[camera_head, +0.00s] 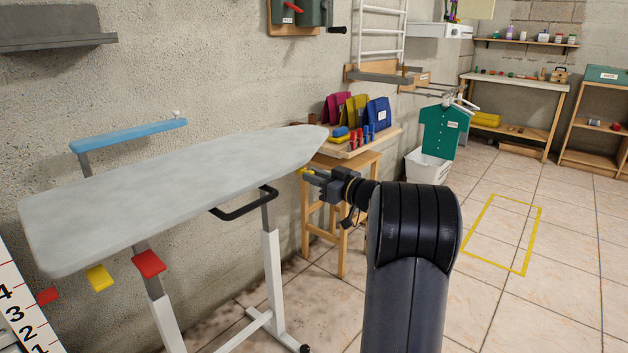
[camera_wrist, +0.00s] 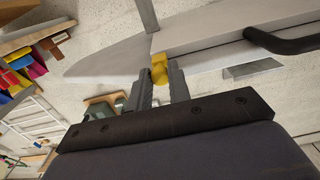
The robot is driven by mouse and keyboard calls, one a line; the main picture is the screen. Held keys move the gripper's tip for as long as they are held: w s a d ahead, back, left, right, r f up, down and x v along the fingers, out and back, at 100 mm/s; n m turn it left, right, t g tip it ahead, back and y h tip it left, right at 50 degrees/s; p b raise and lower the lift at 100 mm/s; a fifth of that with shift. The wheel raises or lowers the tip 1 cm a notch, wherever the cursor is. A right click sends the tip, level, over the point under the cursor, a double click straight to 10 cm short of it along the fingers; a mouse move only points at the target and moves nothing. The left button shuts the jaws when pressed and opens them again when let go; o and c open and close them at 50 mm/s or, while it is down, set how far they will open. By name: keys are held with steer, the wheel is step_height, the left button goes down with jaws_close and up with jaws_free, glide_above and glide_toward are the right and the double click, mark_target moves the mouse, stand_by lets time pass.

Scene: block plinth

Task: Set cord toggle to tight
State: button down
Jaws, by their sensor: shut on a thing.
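The ironing board (camera_head: 150,195) has a grey cover and a tapered tip at right. A small yellow cord toggle (camera_wrist: 159,66) sits at the edge of the board's underside near the tip. My gripper (camera_wrist: 160,76) is shut on it, with one grey finger on each side. In the head view my gripper (camera_head: 311,173) reaches the board's edge from the right, and only a bit of yellow (camera_head: 302,170) shows at its fingertips. The cord itself and the toggle's setting cannot be made out.
A black bent handle (camera_head: 245,205) juts out under the board close to my gripper. A wooden table (camera_head: 355,150) with coloured pouches stands just behind. Tiled floor at right is open.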

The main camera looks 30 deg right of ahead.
steer(key=c, duration=1.3)
jaws_free()
steer(key=v, duration=1)
steer(key=shift+s+p, duration=0.4)
steer(key=shift+d, duration=0.15)
steer(key=x, duration=1.1)
steer(key=shift+s+a, duration=0.15)
steer(key=shift+a, duration=0.25)
